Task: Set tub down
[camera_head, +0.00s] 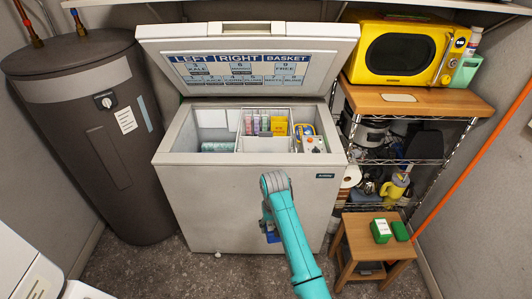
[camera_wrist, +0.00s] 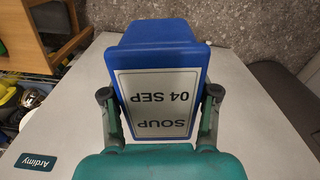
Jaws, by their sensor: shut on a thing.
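My gripper (camera_wrist: 160,112) is shut on a blue tub (camera_wrist: 165,36), with one finger on each side of it. The tub bears a pale label (camera_wrist: 157,100) reading "SOUP 04 SEP", upside down in the wrist view. In the head view only a small part of the tub (camera_head: 272,237) shows beside my teal arm, in front of the chest freezer (camera_head: 225,205). My arm hides most of the gripper there. The freezer stands open, its lid (camera_head: 250,40) raised with a chart headed LEFT, RIGHT, BASKET.
A wooden stool (camera_head: 360,240) at right holds a green box (camera_head: 381,230) and another green item (camera_head: 400,231). A wire shelf (camera_head: 400,160) carries a yellow microwave (camera_head: 395,52) above. A dark tank (camera_head: 95,130) stands left. The freezer's left compartment (camera_head: 212,125) has some room.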

